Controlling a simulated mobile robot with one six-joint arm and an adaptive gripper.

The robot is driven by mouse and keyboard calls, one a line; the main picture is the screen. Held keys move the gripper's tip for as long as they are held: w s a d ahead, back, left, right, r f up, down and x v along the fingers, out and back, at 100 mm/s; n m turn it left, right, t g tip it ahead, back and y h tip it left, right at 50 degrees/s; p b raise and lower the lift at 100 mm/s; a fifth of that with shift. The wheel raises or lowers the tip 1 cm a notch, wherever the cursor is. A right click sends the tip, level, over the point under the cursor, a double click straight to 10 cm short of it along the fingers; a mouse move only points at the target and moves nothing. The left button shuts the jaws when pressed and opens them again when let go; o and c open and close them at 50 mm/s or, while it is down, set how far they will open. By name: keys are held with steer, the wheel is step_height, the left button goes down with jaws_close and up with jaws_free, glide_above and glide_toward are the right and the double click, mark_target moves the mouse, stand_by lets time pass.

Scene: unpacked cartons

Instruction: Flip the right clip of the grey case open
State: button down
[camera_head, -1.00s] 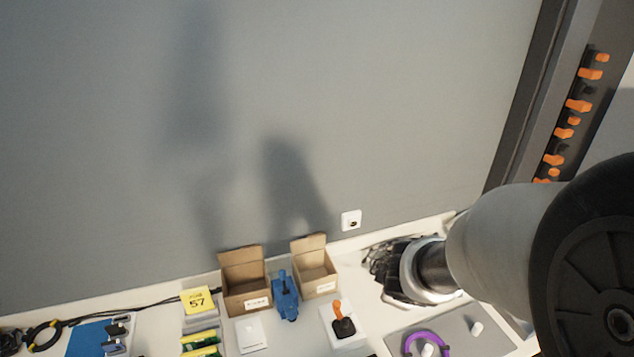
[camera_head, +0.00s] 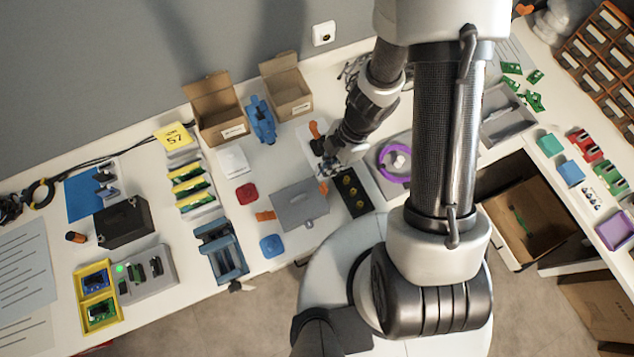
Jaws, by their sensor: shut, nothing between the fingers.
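The grey case (camera_head: 291,207) lies flat on the white bench in the middle of the head view. A small light part, perhaps its handle, sticks out at its lower edge. Its clips are too small to make out, so I cannot tell how the right one stands. My gripper (camera_head: 324,175) points down just beyond the case's upper right corner, beside a black tray with several yellow round spots (camera_head: 352,193). Its fingers are shut and empty. I cannot tell how high above the bench they are. My arm hides part of the bench to the right.
A red block (camera_head: 247,193) and a blue block (camera_head: 271,246) lie left of the case, with an orange piece (camera_head: 265,216) between. A blue clamp-like fixture (camera_head: 221,251) stands further left. Open cartons (camera_head: 287,93) stand behind. A purple ring (camera_head: 394,162) lies right of my gripper.

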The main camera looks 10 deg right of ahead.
steer(key=b, duration=0.8)
glide_toward(323, 190)
steer(key=a+f, duration=0.2)
steer(key=s+a+f, duration=0.1)
steer(key=a+f, duration=0.2)
steer(key=shift+s, duration=0.2)
